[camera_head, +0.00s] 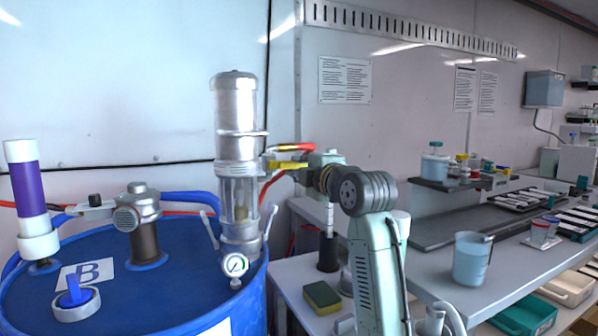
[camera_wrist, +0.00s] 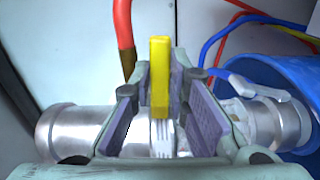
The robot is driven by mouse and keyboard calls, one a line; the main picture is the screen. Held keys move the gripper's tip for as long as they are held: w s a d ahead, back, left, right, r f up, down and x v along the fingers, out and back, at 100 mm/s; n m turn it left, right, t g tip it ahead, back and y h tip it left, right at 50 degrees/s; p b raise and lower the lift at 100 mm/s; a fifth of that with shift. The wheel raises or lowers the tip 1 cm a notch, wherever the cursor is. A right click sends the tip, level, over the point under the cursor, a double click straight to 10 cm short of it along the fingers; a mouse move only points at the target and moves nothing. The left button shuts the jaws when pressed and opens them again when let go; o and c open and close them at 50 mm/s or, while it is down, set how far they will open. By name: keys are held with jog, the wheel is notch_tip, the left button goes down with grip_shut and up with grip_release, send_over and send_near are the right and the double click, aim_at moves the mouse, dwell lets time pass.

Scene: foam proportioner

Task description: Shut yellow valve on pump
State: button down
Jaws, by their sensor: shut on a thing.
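The pump (camera_head: 236,110) is a tall silver cylinder with a clear lower section, standing upright on the blue drum. Its yellow valve handle (camera_head: 283,165) sticks out on the right side at mid-height. In the wrist view the yellow valve handle (camera_wrist: 159,62) is a flat upright bar in front of the silver pump body (camera_wrist: 75,130). My gripper (camera_head: 303,164) reaches the handle from the right. In the wrist view my gripper (camera_wrist: 160,85) has its fingers on both sides of the handle and is shut on it. The valve's base is partly hidden by the fingers.
The blue drum (camera_head: 190,285) also bears a purple-and-white cylinder (camera_head: 29,188), a brown-and-silver fitting (camera_head: 143,225) and a pressure gauge (camera_head: 235,265). A red hose (camera_wrist: 123,30) runs close to the handle. A bench (camera_head: 480,270) with a beaker (camera_head: 471,257) lies at right.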

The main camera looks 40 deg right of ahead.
jog(key=shift+r+n, duration=0.25)
jog(key=shift+n, duration=0.15)
jog(key=c, duration=1.5)
grip_release()
jog(key=shift+c, duration=0.2)
jog(key=v, duration=1.2)
